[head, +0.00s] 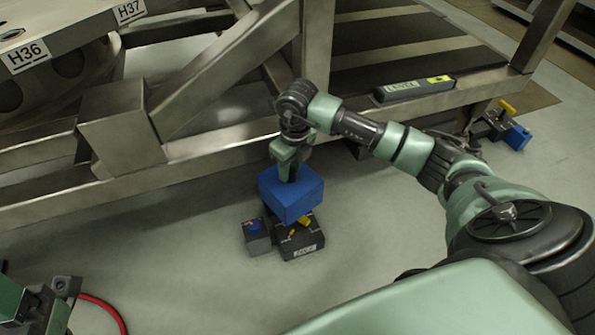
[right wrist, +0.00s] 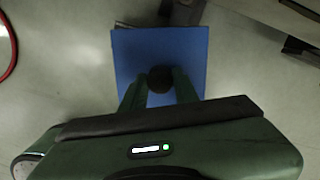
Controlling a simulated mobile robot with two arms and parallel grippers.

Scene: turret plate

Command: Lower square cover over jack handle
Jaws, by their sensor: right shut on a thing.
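The blue square cover (head: 289,194) hangs from my right gripper (head: 289,165), which is shut on it from above. In the right wrist view the cover (right wrist: 140,52) is a flat blue square, and my right gripper's fingers (right wrist: 159,88) close around a dark round knob (right wrist: 160,74) on it. The dark jack (head: 303,245) stands on the floor just below the cover. Its yellow handle (head: 303,221) shows partly below the cover's lower edge; the rest is hidden. I cannot tell whether cover and handle touch.
A small grey box with a blue top (head: 256,239) stands against the jack's left side. A metal frame (head: 150,188) runs behind. Another jack with yellow and blue parts (head: 517,137) is at far right. A red hose (head: 104,305) lies lower left. Floor in front is clear.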

